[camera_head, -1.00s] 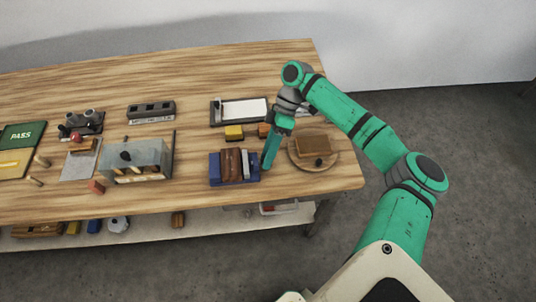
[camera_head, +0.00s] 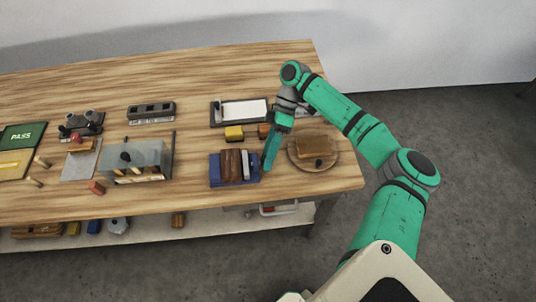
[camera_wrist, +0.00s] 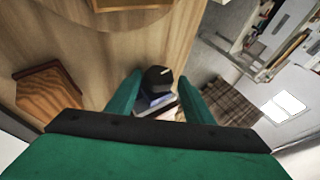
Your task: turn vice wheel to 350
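The vice (camera_head: 249,180) appears in the head view as a blue base holding brown pieces and a grey plate, near the table's front edge. My gripper (camera_head: 268,167) points down at its right side. No wheel can be made out there, behind or below my fingers. In the wrist view a black knob with a white mark (camera_wrist: 158,78), which looks like the vice wheel, sits between the two green fingers of my gripper (camera_wrist: 160,80), above something blue. The fingers are apart, with a gap at the right of the knob. Whether the left finger touches it I cannot tell.
A round wooden board (camera_head: 332,163) with a brown block (camera_head: 313,146) lies close to the right of my gripper. A yellow block (camera_head: 234,132) and a tray with a white sheet (camera_head: 244,110) are behind the vice. A clear box (camera_head: 150,155) stands to the left.

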